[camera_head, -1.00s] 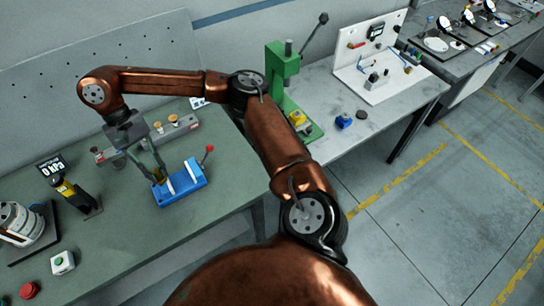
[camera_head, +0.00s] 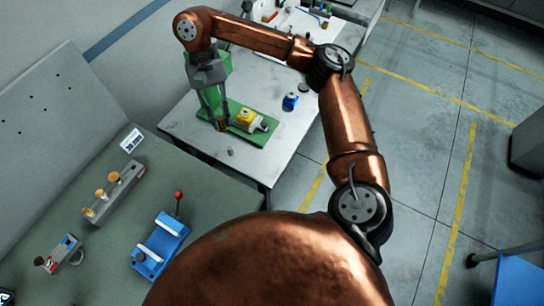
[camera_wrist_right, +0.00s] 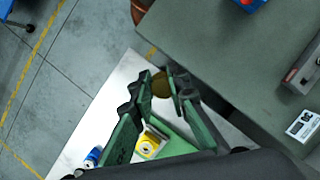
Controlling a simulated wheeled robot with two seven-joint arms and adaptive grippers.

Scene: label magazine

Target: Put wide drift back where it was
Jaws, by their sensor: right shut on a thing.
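My right gripper (camera_head: 218,122) is shut on a small brass-coloured round piece (camera_wrist_right: 160,84), which looks like the wide drift; its lower part is hard to make out. In the head view the gripper hangs over the green press base (camera_head: 262,138), left of a yellow block (camera_head: 246,116). I cannot tell whether the drift touches anything. A grey rack (camera_head: 118,198) with several brass-topped pieces stands on the green-topped bench. Its edge also shows in the right wrist view (camera_wrist_right: 304,70). My left gripper is out of view.
A blue fixture (camera_head: 158,248) with a red-knobbed lever stands in front of the rack. A grey clamp (camera_head: 62,254) is at lower left. A blue piece (camera_head: 290,101) is on the pale table, whose front is mostly clear.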

